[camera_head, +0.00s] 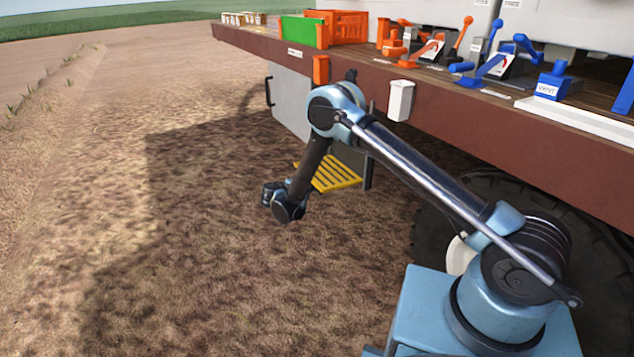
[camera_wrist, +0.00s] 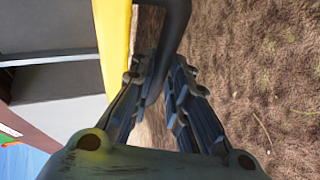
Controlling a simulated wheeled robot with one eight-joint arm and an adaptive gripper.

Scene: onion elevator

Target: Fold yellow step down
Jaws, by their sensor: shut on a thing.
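The yellow step (camera_head: 335,174) is a slatted platform below the trailer's side, beyond my forearm in the head view. It looks roughly level there, partly hidden by my arm. In the wrist view its yellow edge (camera_wrist: 113,45) runs along the left of my gripper. My gripper (camera_wrist: 158,88) is shut on a dark bent handle (camera_wrist: 173,30), which passes between the two fingers beside the yellow edge. In the head view my gripper (camera_head: 272,198) is low, left of the step, and its fingers are hard to make out.
The trailer's brown side beam (camera_head: 390,88) runs above the step, with a grey panel (camera_head: 291,105) beneath it. A dark grab handle (camera_head: 269,91) stands on that panel's left. A large tyre (camera_head: 425,235) is to the right. Bare soil (camera_head: 190,230) lies open to the left.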

